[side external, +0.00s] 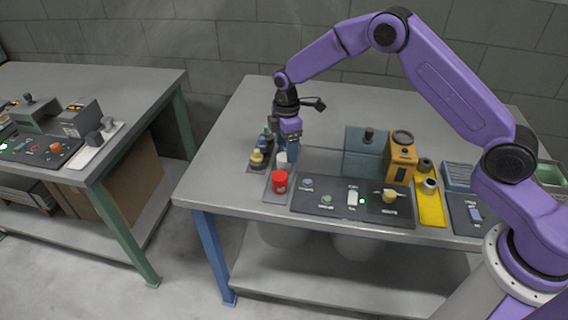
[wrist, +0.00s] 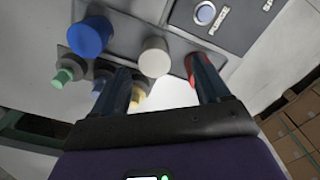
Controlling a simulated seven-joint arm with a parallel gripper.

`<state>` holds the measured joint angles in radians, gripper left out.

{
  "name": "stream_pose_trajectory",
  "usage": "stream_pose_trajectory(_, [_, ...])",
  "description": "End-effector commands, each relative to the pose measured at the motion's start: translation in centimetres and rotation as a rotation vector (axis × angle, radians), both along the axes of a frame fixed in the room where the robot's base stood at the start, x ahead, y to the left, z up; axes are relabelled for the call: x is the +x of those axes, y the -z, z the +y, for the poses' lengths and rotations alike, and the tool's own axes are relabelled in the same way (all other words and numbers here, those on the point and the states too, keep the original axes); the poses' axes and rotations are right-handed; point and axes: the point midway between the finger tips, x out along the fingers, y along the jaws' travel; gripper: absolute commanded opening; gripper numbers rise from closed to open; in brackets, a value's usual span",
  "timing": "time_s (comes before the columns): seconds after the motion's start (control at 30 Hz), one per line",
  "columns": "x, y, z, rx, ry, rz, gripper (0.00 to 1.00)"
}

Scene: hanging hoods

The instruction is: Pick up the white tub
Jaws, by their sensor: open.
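The white tub (wrist: 154,58) shows in the wrist view just beyond and between my fingertips, apart from both. In the side external view the white tub (side external: 282,160) stands on a grey tray, partly hidden by my fingers. My gripper (side external: 292,156) points down over this tray. In the wrist view my gripper (wrist: 160,70) is open, with nothing between its fingers. A red tub (side external: 279,181) stands in front of the white one, and a blue tub (wrist: 90,36) stands to its left in the wrist view.
Small yellow, blue and green knobbed pieces (side external: 257,158) stand left of the tubs. A dark control panel (side external: 340,203) lies to the right, with an orange box (side external: 401,157) and a yellow tray (side external: 431,209) beyond. The table's left part is clear.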

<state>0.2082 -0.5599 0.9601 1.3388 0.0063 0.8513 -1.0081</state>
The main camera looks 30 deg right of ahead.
Motion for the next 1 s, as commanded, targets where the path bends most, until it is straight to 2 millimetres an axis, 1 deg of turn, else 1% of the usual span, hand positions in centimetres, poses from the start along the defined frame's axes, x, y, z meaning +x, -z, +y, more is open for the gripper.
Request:
stream_pose_trajectory(0.03, [0.0,0.6,0.0,0.0,0.001,0.001,0.76])
stream_pose_trajectory(0.27, [0.2,1.8,0.0,0.0,0.001,0.0,0.76])
stream_pose_trajectory(0.47, [0.8,4.3,0.1,0.0,0.001,0.0,0.76])
stream_pose_trajectory(0.6, [0.7,5.9,0.1,0.0,0.0,0.0,0.76])
stream_pose_trajectory(0.7, [0.8,6.3,0.1,0.001,0.001,-0.002,0.76])
stream_pose_trajectory(0.9, [0.8,6.3,0.1,0.001,0.001,-0.002,0.76])
stream_pose_trajectory(0.93, [0.8,6.3,0.1,0.001,0.001,-0.002,0.72])
stream_pose_trajectory(0.97, [0.8,6.3,0.1,0.001,0.001,-0.002,0.63])
stream_pose_trajectory(1.0, [0.8,6.3,0.1,0.001,0.001,-0.002,0.5])
